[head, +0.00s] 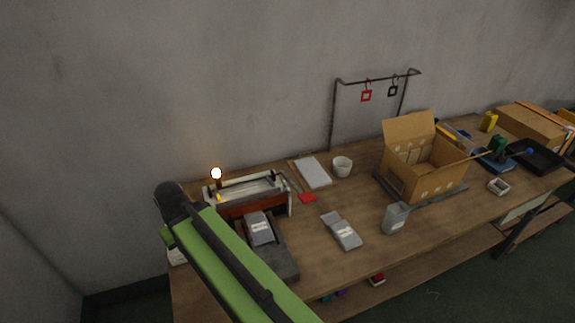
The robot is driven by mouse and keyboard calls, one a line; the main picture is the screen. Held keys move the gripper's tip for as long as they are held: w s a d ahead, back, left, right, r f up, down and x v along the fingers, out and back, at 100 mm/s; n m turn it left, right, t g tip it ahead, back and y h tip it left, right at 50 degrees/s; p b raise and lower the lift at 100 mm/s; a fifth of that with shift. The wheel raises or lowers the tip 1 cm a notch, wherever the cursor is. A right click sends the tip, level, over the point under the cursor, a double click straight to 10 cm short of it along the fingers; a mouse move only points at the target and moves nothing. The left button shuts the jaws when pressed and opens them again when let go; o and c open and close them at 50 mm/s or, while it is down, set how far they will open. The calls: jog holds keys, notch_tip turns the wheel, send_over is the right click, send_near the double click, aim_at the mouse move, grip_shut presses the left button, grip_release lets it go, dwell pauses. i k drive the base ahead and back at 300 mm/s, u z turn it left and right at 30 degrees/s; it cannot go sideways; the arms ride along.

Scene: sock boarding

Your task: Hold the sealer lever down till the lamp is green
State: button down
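The sealer (252,205) stands at the left end of the workbench, with a pale frame and a dark red front. Its lamp (216,173) sits on a short post at the back left and glows white with an orange rim, not green. A pale bar runs across the sealer's top; I cannot tell whether it is the lever or how far down it is. A grey pouch with a white label (259,228) lies in front of the sealer on a dark block. My green arm crosses the sealer's front left. My gripper is not visible, and the arm covers part of the sealer.
On the workbench (310,240) lie a labelled grey pouch (342,231) and a standing grey pouch (396,218). A white cup (342,166), a white board (312,171) and an open cardboard box (425,165) stand farther back. A hook rack (375,82) rises behind.

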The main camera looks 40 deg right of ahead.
aim_at(307, 198)
jog(key=z, duration=0.6)
jog(key=k, duration=0.85)
jog(key=u, duration=0.1)
jog(key=i, duration=0.85)
jog(key=z, duration=0.1)
